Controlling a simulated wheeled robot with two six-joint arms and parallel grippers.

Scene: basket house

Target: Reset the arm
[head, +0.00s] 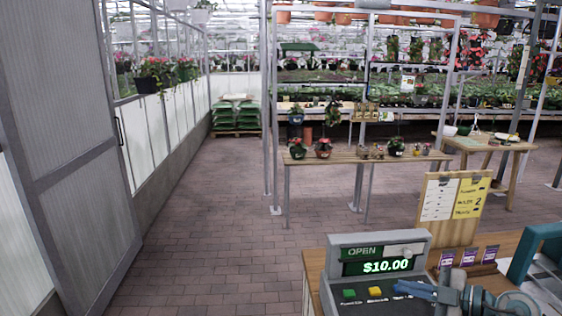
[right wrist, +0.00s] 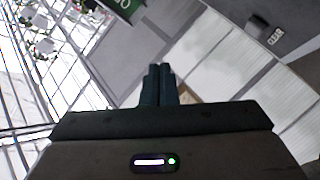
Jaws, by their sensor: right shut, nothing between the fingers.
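My right gripper (head: 400,287) shows at the lower right of the head view, over the cash register (head: 345,255). Its fingers point left, close to the register's buttons; I cannot tell if they touch. In the right wrist view the two dark fingers of my right gripper (right wrist: 158,70) are together with nothing between them. My left gripper is not in view.
The register reads $10.00 and stands on a wooden counter (head: 314,265). A plant table (head: 350,158) is beyond. A sliding door (head: 75,150) stands at left. The brick floor (head: 215,220) between is clear.

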